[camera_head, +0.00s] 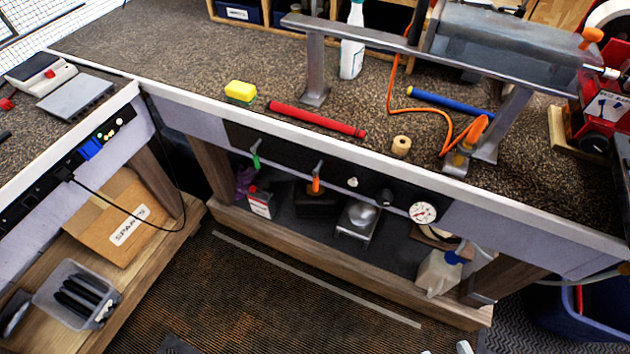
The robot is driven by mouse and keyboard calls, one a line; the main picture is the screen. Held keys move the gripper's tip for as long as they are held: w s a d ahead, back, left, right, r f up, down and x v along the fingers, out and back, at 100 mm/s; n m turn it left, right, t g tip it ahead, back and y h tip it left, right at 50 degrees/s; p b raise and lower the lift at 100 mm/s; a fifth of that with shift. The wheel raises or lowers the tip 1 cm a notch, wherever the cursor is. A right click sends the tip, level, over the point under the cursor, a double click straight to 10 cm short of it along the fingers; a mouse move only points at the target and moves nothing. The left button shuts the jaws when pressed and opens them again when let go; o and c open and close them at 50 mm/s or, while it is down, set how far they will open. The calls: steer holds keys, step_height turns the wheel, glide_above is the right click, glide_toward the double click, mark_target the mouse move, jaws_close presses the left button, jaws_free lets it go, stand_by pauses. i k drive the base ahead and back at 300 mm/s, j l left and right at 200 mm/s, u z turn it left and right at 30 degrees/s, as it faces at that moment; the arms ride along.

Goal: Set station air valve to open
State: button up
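Two small valve levers sit on the dark panel along the front of the bench: one with a green grip (256,160) and one with an orange grip (316,185). Both grips hang roughly downward from their grey stems. No readable label shows which one is the station air valve. A round white pressure gauge (423,212) sits at the right end of the same panel; its reading is too small to tell. My gripper cannot be made out; only small pale parts of uncertain identity show at the bottom edge.
A red machine (603,105) stands at right. A low shelf (340,265) lies below the panel; floor (255,300) in front is mostly clear.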

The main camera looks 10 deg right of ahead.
mark_target(316, 171)
steer(key=i+j, duration=0.1)
steer(key=j, duration=1.15)
steer(key=i+j, duration=0.15)
steer(key=j, duration=0.5)
steer(key=z, duration=0.05)
